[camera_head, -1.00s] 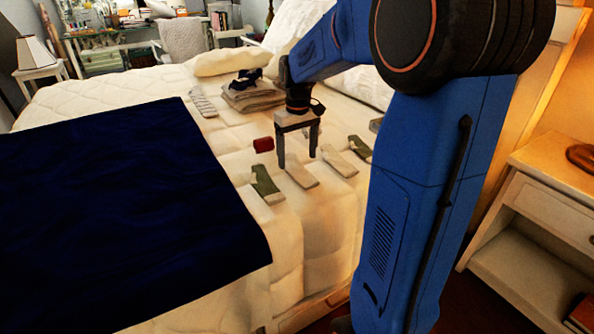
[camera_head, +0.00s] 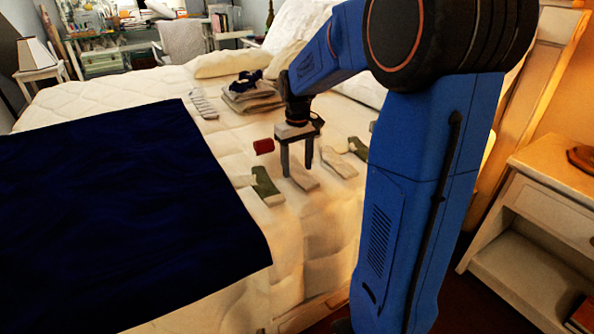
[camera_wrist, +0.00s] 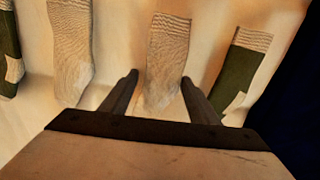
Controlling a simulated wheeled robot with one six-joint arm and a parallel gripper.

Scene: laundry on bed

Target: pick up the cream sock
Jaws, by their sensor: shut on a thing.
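The cream sock (camera_head: 303,178) lies on the bed below my gripper (camera_head: 297,173), between two other socks. In the wrist view this sock (camera_wrist: 168,50) runs up from between my fingertips, with a ribbed cuff at the far end. My gripper (camera_wrist: 159,80) is shut on it, one finger at each side of the sock. The sock still appears to lie on the cover.
A green sock (camera_head: 266,185) lies to the left, another cream sock (camera_head: 339,163) to the right, and a second green sock (camera_head: 358,148) beyond it. A red item (camera_head: 263,146), folded cloths (camera_head: 252,101) and a navy blanket (camera_head: 120,210) are also on the bed.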

